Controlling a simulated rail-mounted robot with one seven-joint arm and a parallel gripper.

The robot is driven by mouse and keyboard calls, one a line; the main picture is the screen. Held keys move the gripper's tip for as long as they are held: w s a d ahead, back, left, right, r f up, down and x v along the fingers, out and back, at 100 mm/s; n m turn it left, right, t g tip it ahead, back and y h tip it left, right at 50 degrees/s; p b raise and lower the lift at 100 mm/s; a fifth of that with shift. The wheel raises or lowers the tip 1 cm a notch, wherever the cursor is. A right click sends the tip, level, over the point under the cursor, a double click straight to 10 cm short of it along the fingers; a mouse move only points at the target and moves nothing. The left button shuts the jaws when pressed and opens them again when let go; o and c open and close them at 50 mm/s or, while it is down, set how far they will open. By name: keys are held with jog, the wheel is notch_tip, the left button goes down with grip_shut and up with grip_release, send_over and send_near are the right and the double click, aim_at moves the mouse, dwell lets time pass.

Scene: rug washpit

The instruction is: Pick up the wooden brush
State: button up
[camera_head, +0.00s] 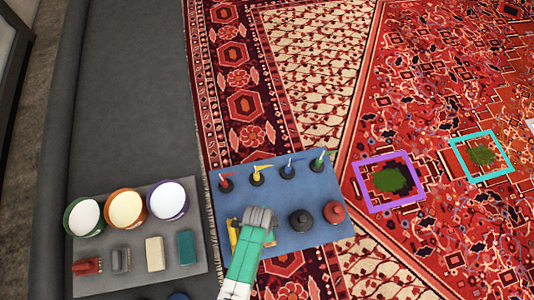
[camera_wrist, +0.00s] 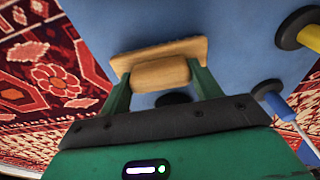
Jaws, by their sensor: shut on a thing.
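The wooden brush (camera_wrist: 160,72) is a light tan block with a wider flat part, in the wrist view. My gripper (camera_wrist: 162,82) has its green fingers on either side of the block and is shut on it. In the head view my gripper (camera_head: 258,222) is over the left front part of the blue mat (camera_head: 287,243). A yellow-tan piece (camera_head: 233,233), likely the brush, shows at its left there; the gripper hides the rest. I cannot tell whether the brush touches the mat.
Several colour-tipped tools stand along the blue mat's back edge, including a green one (camera_head: 317,163). A black pot (camera_head: 301,220) and a red pot (camera_head: 334,212) stand right of my gripper. A grey mat (camera_head: 137,243) at left holds bowls and blocks. Purple (camera_head: 366,201) and cyan (camera_head: 478,179) frames surround green patches on the rug.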

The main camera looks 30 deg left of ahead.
notch_tip(320, 180, up, 10)
jog(key=p, duration=0.5)
jog(key=shift+p, duration=0.4)
